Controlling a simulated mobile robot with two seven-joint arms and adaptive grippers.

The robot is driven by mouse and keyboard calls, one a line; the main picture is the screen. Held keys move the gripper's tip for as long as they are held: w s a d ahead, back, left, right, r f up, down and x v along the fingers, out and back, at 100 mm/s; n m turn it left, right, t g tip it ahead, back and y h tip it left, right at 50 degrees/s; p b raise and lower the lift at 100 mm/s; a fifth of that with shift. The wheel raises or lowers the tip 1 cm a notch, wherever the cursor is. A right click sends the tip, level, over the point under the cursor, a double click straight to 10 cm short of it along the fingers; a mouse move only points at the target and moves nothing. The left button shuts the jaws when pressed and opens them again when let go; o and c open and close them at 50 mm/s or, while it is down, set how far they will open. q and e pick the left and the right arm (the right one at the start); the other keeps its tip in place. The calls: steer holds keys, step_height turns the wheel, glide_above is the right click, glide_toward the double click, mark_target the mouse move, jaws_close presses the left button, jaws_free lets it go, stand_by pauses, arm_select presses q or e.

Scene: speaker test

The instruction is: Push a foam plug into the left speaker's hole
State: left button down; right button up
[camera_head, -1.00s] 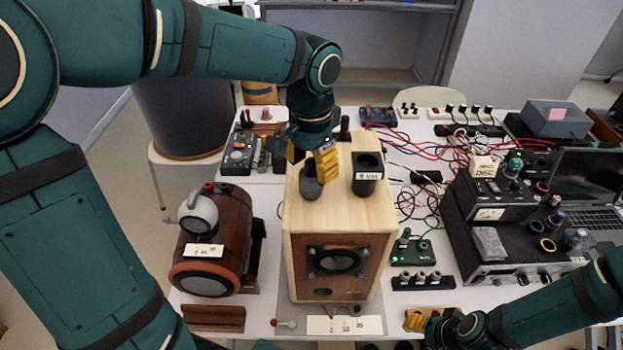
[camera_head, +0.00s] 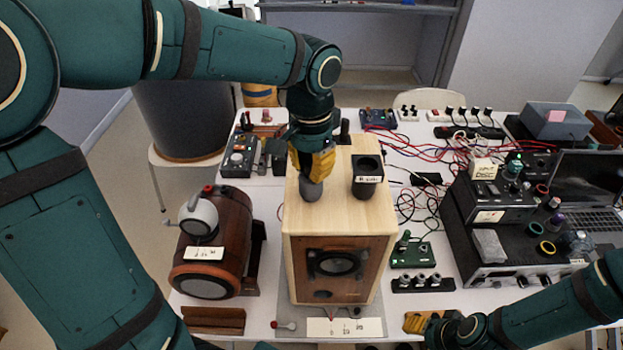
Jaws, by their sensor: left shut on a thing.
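A wooden speaker box (camera_head: 340,235) stands in the middle of the table, with a round dark driver on its front and a small dark hole (camera_head: 322,295) low on that front. A dark grey plug (camera_head: 311,191) is upright at the left of the box top. My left gripper (camera_head: 312,172), with yellow fingers, points down over it and is shut on its upper part. The plug's base appears to touch the box top. My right gripper (camera_head: 424,322) is low at the table's front edge; its fingers are partly hidden and I cannot tell their opening.
A dark labelled cup (camera_head: 367,180) stands on the box top, right of the plug. A brown barrel-shaped cabinet (camera_head: 232,235) stands left of the box. Electronics (camera_head: 515,235) and cables crowd the right. A green circuit unit (camera_head: 411,250) is beside the box.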

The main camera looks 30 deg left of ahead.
arm_select(q)
steer(key=shift+r+p, duration=1.85)
steer(key=shift+r, duration=0.55)
